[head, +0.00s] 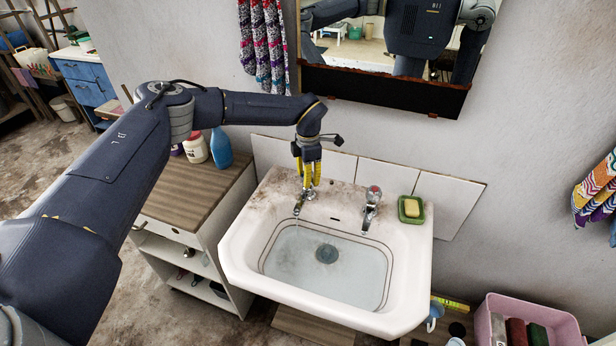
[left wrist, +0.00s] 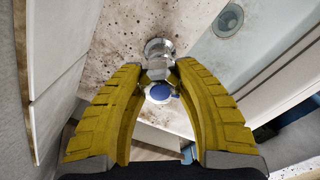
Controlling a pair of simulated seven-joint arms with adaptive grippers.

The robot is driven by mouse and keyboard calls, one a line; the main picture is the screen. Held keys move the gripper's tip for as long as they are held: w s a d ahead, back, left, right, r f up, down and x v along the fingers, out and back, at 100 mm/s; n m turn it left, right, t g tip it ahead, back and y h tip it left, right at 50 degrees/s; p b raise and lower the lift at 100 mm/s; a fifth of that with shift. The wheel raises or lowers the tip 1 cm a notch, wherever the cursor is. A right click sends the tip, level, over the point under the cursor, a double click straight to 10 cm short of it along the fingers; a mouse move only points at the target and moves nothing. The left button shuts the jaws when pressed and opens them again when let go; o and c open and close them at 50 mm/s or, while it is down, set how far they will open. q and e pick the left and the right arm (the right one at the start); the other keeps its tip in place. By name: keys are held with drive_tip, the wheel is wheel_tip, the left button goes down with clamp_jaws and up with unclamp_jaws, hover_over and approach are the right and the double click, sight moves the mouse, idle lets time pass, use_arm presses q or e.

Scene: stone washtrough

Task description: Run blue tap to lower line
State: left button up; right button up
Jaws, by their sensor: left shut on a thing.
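The white washbasin (head: 408,270) stands against the wall, with thin dark lines running round its inner wall. Clear water seems to lie in it over the dark drain (head: 326,254); I cannot tell exactly where its surface meets the lines. The blue tap's chrome spout (head: 298,208) is at the basin's back left, and a thin stream appears to fall from it. My left gripper (head: 310,182) points down, its yellow fingers shut on that tap's handle. The tap's blue cap (left wrist: 160,92) shows between the fingers in the left wrist view. My right gripper is out of view.
A red-capped tap (head: 372,200) stands at the back right, beside a green soap dish (head: 411,210). A wooden-topped cabinet (head: 185,190) with bottles is to the left. A pink crate (head: 535,310) sits at lower right. A mirror (head: 390,50) hangs above.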

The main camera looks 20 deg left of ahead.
use_arm(q)
drive_tip(key=o, duration=1.3)
wheel_tip(320, 180, up, 12)
